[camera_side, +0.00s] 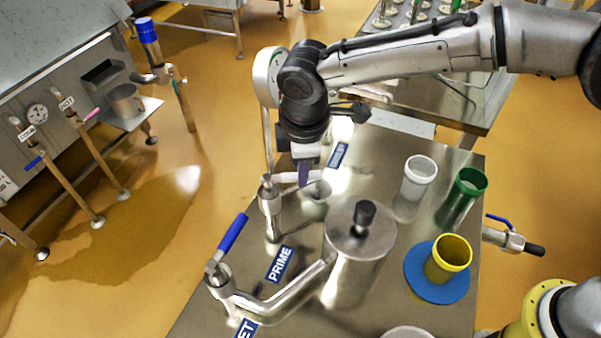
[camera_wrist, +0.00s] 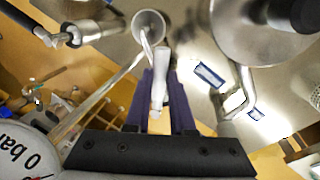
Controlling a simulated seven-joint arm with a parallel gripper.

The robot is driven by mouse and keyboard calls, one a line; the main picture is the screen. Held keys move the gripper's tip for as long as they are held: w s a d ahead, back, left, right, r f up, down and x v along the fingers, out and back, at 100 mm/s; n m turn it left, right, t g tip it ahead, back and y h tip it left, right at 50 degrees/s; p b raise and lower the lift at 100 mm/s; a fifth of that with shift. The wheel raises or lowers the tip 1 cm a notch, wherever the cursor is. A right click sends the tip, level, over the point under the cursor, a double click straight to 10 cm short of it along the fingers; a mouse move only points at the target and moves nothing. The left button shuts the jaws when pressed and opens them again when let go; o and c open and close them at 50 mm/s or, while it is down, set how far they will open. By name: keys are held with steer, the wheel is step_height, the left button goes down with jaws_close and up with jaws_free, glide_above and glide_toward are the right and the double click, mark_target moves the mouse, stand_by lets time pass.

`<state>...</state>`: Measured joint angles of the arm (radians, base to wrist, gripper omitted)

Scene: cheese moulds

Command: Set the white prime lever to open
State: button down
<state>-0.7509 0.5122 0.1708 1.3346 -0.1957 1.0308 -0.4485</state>
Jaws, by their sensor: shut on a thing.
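The white prime lever (camera_side: 285,178) sticks out to the right from the top of a steel valve (camera_side: 270,208) on the steel table, near the blue PRIME label (camera_side: 280,263). My gripper (camera_side: 304,172) comes down from above with purple fingers at the lever's outer end. In the wrist view, the white lever (camera_wrist: 160,75) lies between the two purple fingers of my gripper (camera_wrist: 158,105), which is shut on it. The fingers partly hide the lever's end in the side view.
A blue-handled valve (camera_side: 233,232) stands at the front left. A lidded steel pot (camera_side: 360,238) stands right of the lever, and a round gauge (camera_side: 266,76) behind it. White (camera_side: 418,175), green (camera_side: 468,185) and yellow (camera_side: 450,258) moulds stand to the right.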

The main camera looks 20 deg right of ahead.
steer(key=shift+w+d+r+n+y, duration=0.15)
steer(key=shift+w+n, duration=0.25)
steer(key=shift+n, duration=0.4)
steer(key=shift+w+f+n+y, duration=0.1)
steer(key=shift+w+n+y, duration=0.1)
steer(key=shift+w+n, duration=0.45)
steer(key=shift+w+d+r+n+y, duration=0.1)
steer(key=shift+w+n+y, duration=0.1)
steer(key=shift+n, duration=0.75)
steer(key=c, duration=0.8)
jaws_free()
steer(key=shift+o, duration=0.2)
step_height(320, 180, up, 13)
steer(key=s, duration=0.2)
steer(key=shift+s+d+r, duration=0.15)
steer(key=shift+s+r, duration=0.05)
steer(key=shift+s, duration=0.15)
steer(key=shift+c, duration=0.2)
